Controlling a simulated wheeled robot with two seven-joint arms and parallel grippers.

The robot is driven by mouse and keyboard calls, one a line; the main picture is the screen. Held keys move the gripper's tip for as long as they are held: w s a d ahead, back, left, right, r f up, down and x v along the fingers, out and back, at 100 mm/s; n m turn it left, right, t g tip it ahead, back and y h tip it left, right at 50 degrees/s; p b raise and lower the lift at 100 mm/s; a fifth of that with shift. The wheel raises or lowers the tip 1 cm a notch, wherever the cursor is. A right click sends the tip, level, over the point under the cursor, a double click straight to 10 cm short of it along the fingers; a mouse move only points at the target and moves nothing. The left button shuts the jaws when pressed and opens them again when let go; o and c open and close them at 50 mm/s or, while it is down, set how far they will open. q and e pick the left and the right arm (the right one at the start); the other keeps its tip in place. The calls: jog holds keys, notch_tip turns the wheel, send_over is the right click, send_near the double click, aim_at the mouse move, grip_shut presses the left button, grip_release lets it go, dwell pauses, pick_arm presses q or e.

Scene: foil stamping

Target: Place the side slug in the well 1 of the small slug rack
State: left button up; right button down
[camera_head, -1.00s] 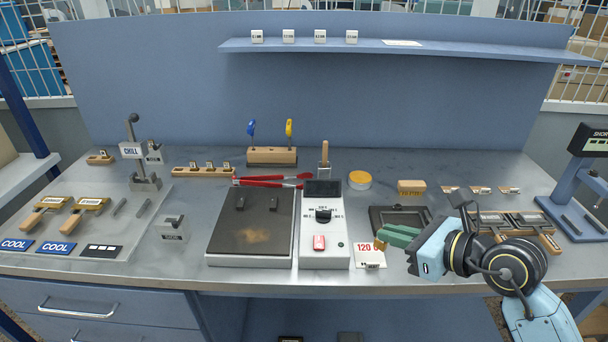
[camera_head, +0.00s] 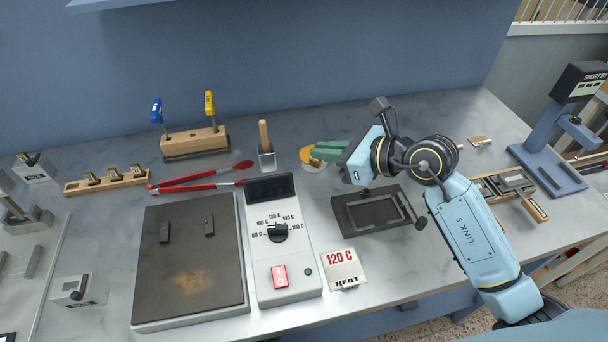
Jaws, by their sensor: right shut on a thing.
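My right gripper (camera_head: 318,152), with green fingers, is shut and hangs over the yellow round tin at the back middle of the bench. It held a small brass-coloured piece at its fingertips a second ago; now I cannot make that piece out against the tin. A wooden slug rack (camera_head: 75,188) lies at the left with several brass-topped slugs standing in it. It is well to the left of the gripper. I cannot read any well numbers. My left gripper is not in view.
Between gripper and rack lie red tongs (camera_head: 195,186), a small metal stand with a wooden handle (camera_head: 264,138) and a wooden holder (camera_head: 195,143) with blue and yellow tools. A hot plate (camera_head: 190,300), control box (camera_head: 285,285) and dark tray (camera_head: 350,225) stand in front.

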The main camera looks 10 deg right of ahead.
notch_tip(320, 180, down, 8)
jog(key=shift+f+b, duration=0.1)
jog(key=shift+b, duration=0.5)
jog(key=c, duration=1.5)
grip_release()
jog(key=shift+f, duration=0.1)
jog(key=shift+c, duration=0.2)
